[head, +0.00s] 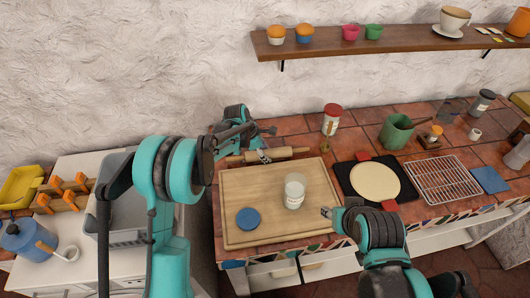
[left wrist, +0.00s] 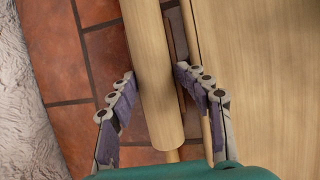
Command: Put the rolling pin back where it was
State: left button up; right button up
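The wooden rolling pin (head: 278,154) lies along the back edge of the cutting board (head: 232,195), on or just above the tiles. In the left wrist view the rolling pin (left wrist: 155,85) runs lengthwise between my fingers.
A glass jar (head: 294,190) and a blue lid (head: 248,218) are on the board. A red-lidded jar (head: 332,118) stands behind, right of the pin. Dough (head: 375,182) on a black slab and a wire rack (head: 443,178) lie to the right. A shelf (head: 400,41) hangs above.

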pick_arm(q)
jog(key=shift+w+a+f, duration=0.1)
jog(key=shift+w+f, duration=0.05)
dwell(0.3)
jog(key=shift+w+r+p, duration=0.1)
jog(key=shift+r+p, duration=0.25)
jog(key=shift+r, duration=0.05)
jog(key=s+a+r+m+p, duration=0.1)
jog(key=s+a+r, duration=0.15)
jog(key=r, duration=0.35)
jog(key=s+a+r+m+t+p, duration=0.1)
jog(key=s+a+r+m, duration=0.15)
jog(key=r, duration=0.25)
jog(key=s+a+r+m+p, duration=0.1)
jog(key=s+a+r, duration=0.1)
jog(key=s+r, duration=0.3)
jog(key=s+a+m+t+y, duration=0.2)
jog(key=s+a+m, duration=0.2)
jog(key=s+m, duration=0.3)
jog(key=s+a+r+m+t+y, duration=0.1)
jog(key=s+a+m, duration=0.4)
jog(key=s, duration=1)
jog(key=m+t+y, duration=0.1)
jog(key=m, duration=0.2)
jog(key=shift+s+a+r, duration=0.15)
jog(key=shift+a+r, duration=0.05)
jog(key=shift+r, duration=0.1)
